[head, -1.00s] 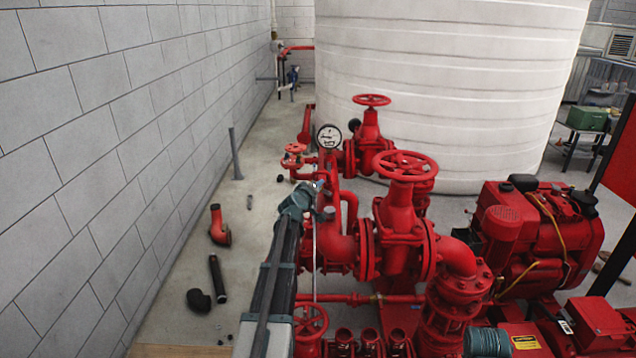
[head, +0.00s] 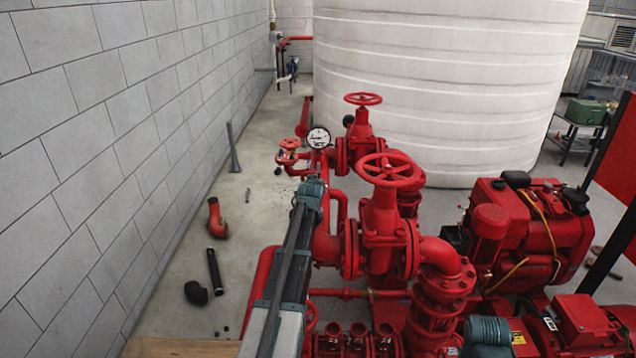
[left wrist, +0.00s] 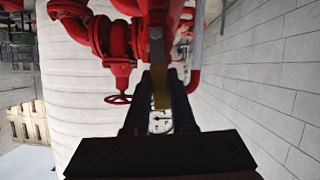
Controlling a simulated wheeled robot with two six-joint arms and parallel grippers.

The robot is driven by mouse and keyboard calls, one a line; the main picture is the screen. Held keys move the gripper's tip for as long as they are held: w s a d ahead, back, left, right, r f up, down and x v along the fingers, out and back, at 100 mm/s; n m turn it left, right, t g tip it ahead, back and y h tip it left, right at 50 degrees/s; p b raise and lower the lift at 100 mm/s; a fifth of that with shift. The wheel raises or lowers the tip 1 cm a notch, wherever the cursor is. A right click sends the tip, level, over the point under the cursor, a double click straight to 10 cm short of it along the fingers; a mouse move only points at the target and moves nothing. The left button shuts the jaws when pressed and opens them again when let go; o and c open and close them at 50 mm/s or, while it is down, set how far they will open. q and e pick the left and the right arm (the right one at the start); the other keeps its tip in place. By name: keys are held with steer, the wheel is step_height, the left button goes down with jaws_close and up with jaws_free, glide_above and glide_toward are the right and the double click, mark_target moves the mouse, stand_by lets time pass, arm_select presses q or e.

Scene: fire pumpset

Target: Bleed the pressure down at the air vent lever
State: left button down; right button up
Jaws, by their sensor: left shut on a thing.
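In the head view my left arm reaches up from the bottom, and my left gripper (head: 312,185) is at the red pipe below the white pressure gauge (head: 318,138). In the left wrist view the two dark fingers of my left gripper (left wrist: 160,95) are shut on a yellow lever (left wrist: 160,88), which I take as the air vent lever. The gauge also shows between the fingers in that view (left wrist: 160,121). In the head view the lever is hidden or too small to tell. My right gripper is not in view.
A red valve with a large handwheel (head: 390,168) stands close right of my left arm, with another handwheel (head: 363,99) behind it. A small red handwheel (head: 288,150) is left of the gauge. Loose fittings (head: 216,218) lie on the floor by the block wall. A white tank (head: 450,80) fills the back.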

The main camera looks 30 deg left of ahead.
arm_select(q)
steer(key=shift+w+d, duration=0.1)
steer(key=shift+d, duration=0.1)
stand_by(0.3)
steer(key=c, duration=0.7)
jaws_free()
steer(key=shift+c, duration=0.2)
steer(key=p+v, duration=0.5)
steer(key=v, duration=0.8)
steer(key=shift+s+d, duration=0.25)
